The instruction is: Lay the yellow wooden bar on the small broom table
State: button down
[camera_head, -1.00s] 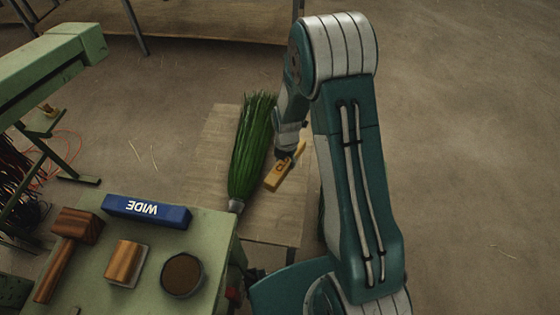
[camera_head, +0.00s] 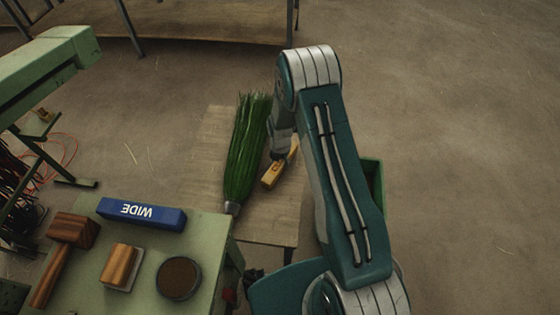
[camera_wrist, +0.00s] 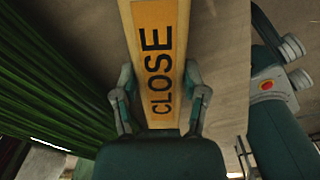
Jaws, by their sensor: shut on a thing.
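The yellow wooden bar (camera_head: 272,174) is at the right part of the small broom table (camera_head: 216,137), beside the green broom head. In the wrist view the bar (camera_wrist: 155,60) shows the word CLOSE and runs up out of the picture. My gripper (camera_wrist: 160,100) is shut on the bar, one finger on each side of it. In the head view my gripper (camera_head: 285,155) is low over the table, partly hidden by my arm. I cannot tell whether the bar touches the table top.
The green broom head (camera_head: 243,155) lies on the table left of the bar; its bristles show in the wrist view (camera_wrist: 50,75). A green bench (camera_head: 215,250) in front holds a blue WIDE bar (camera_head: 142,213), a mallet (camera_head: 72,232), a wooden block (camera_head: 121,266) and a round tin (camera_head: 178,278).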

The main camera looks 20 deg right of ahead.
jog(key=shift+c, duration=0.6)
grip_release()
